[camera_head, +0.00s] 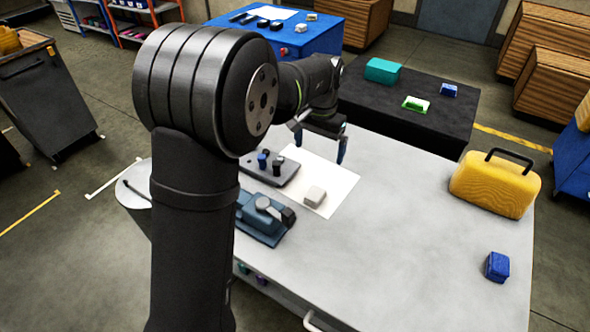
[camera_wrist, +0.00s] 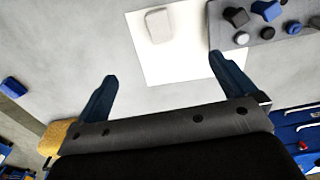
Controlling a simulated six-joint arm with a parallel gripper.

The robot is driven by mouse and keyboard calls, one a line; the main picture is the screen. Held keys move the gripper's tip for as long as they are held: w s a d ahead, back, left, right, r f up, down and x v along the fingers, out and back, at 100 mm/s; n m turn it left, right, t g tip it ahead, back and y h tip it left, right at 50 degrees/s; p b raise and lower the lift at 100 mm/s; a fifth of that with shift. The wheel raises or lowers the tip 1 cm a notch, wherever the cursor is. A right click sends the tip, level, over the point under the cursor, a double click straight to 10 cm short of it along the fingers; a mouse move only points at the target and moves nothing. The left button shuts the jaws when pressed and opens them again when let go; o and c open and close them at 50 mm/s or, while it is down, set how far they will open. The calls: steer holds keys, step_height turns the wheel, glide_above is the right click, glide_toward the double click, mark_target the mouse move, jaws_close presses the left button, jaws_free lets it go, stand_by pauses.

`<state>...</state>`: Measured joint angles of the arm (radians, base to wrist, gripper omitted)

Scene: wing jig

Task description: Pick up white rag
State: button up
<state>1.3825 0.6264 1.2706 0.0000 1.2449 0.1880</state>
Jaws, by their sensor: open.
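A small white block-like thing, likely the white rag (camera_head: 315,196), lies on a white sheet (camera_head: 335,177) on the grey table. In the wrist view the rag (camera_wrist: 158,25) lies near the top, on the sheet (camera_wrist: 180,62), ahead of the fingertips and between their lines. My gripper (camera_head: 325,149) is above the far part of the table, apart from the rag, with its fingers pointing down. In the wrist view my gripper (camera_wrist: 163,65) shows two blue fingers spread wide with nothing between them.
A dark plate with knobs (camera_head: 270,168) and a blue clamp-like device (camera_head: 262,220) stand left of the sheet. A yellow case (camera_head: 495,184) and a blue block (camera_head: 497,266) are at the right. The table's middle is clear. A black table (camera_head: 420,118) stands behind.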

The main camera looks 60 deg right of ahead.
steer(key=shift+r, duration=0.1)
steer(key=c, duration=0.7)
glide_above(314, 194)
steer(key=f, duration=1.3)
steer(key=shift+s+a, duration=0.15)
steer(key=shift+s, duration=0.25)
steer(key=shift+w+f, duration=0.2)
steer(key=shift+f, duration=1.15)
steer(key=shift+w+f, duration=0.15)
steer(key=shift+f, duration=1.2)
